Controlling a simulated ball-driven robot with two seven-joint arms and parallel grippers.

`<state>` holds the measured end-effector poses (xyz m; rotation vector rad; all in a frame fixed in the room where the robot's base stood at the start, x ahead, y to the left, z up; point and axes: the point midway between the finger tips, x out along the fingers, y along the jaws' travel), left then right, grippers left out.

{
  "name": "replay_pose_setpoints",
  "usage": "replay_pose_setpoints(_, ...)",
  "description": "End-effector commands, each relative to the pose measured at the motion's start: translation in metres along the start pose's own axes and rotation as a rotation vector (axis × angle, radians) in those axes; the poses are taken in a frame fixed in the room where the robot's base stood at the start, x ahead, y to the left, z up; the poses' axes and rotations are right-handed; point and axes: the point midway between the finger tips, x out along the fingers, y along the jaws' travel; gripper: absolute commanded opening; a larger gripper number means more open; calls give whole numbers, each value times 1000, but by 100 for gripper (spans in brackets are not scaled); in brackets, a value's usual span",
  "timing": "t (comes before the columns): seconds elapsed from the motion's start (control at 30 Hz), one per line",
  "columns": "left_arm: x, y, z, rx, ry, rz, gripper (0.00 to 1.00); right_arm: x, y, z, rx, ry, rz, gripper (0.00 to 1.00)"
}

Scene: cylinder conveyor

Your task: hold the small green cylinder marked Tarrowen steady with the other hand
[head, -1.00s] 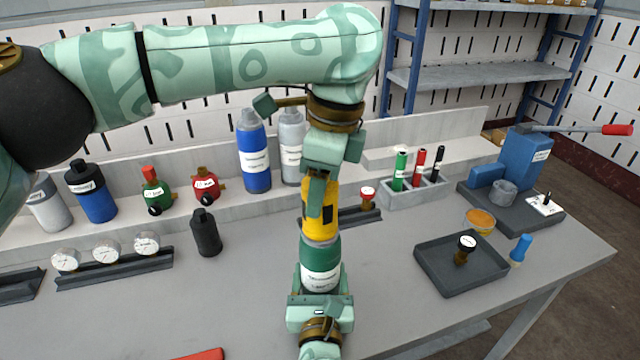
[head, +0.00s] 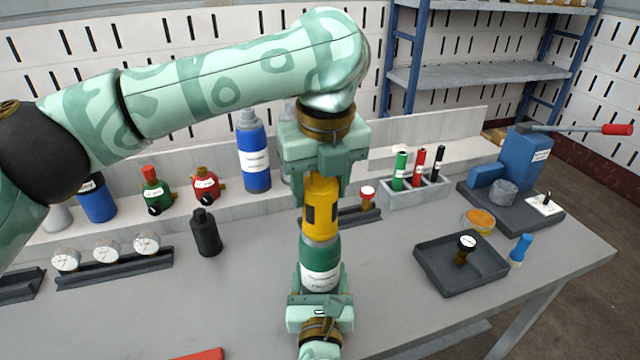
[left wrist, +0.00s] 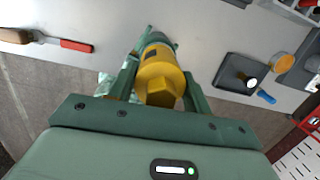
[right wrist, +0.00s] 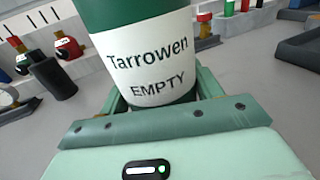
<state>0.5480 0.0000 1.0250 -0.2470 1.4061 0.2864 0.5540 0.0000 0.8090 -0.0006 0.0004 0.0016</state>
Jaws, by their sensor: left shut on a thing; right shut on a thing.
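A yellow fitting (head: 320,222) with dark patches sits on top of the cylinder. My left gripper (head: 322,188) comes down from above and is shut on the yellow fitting. The left wrist view shows the fitting's hexagonal top (left wrist: 162,90) between the fingers.
A black capped bottle (head: 205,233) and a row of gauges (head: 106,250) stand to the left. Behind are a blue cylinder (head: 254,155) and a marker holder (head: 415,190). Bare bench lies on both sides of the cylinder.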

Motion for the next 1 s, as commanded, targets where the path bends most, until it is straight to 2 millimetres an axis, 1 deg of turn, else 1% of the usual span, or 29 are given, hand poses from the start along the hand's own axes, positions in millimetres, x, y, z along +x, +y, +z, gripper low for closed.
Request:
replay_pose_setpoints(0.17,0,0,0,-1,2,1,17,0,0,0,0,0,0,37)
replay_pose_setpoints(0.23,0,0,-1,27,3,-4,17,0,0,0,0,0,0,37)
replay_pose_setpoints(0.27,0,0,-1,59,4,-9,17,0,0,0,0,0,0,37)
replay_pose_setpoints(0.43,1,0,-1,362,4,-56,17,0,0,0,0,0,0,37)
replay_pose_setpoints(0.53,1,0,-1,481,2,-74,17,0,0,0,0,0,0,37)
replay_pose_setpoints(0.6,1,0,0,514,2,-78,17,0,0,0,1,0,0,37)
replay_pose_setpoints(0.83,1,0,0,519,2,-78,17,0,0,0,1,0,-1,37)
replay_pose_setpoints(0.93,1,0,-1,598,4,-92,17,0,0,0,1,0,-1,37)
replay_pose_setpoints(0.97,1,0,-1,594,2,-90,58,0,0,0,1,0,-1,37)
replay_pose_setpoints(1.0,1,0,-1,591,2,-90,69,0,0,0,1,0,-1,37)
